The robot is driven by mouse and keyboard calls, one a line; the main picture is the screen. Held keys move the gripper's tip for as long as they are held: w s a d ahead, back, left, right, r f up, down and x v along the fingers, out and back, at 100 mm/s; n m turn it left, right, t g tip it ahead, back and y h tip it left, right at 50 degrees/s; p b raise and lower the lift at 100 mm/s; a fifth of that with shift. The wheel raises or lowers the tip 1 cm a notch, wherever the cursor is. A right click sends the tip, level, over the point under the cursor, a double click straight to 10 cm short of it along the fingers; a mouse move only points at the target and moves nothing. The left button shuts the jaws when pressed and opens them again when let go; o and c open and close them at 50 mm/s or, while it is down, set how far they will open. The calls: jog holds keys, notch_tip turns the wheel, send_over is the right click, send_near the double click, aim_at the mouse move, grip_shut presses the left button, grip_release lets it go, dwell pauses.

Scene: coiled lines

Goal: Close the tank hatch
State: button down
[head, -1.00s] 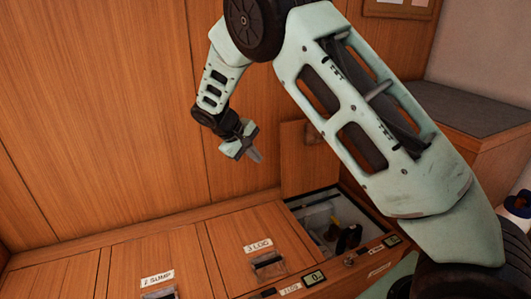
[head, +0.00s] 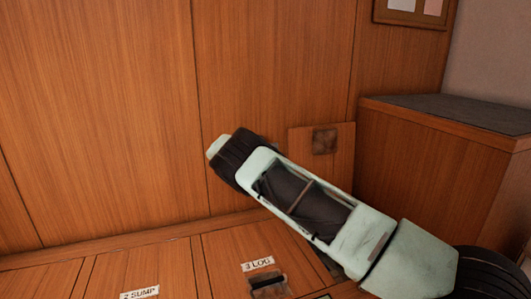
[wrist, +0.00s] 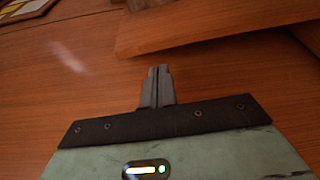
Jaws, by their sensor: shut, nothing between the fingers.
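The open hatch lid (head: 340,165) is a wooden panel with a dark square recess. It stands raised against the wooden wall at the right in the head view. My arm crosses in front of its lower part and hides nearly all of the tank opening. My gripper (wrist: 155,87) shows only in the wrist view. Its fingers are shut together and empty. A wooden board edge (wrist: 225,30) lies beyond the fingertips, apart from them in the picture. I cannot tell for sure whether it is the lid.
Shut wooden lids labelled 2 SUMP (head: 138,294) and 3 LOG (head: 257,264) lie along the bench at the bottom. A wooden cabinet (head: 430,180) with a dark grey top stands at the right. A framed board (head: 412,12) hangs on the wall above.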

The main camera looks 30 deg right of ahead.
jog(key=shift+w+d+f+b, duration=0.15)
jog(key=shift+d+b, duration=0.25)
jog(key=shift+d, duration=2)
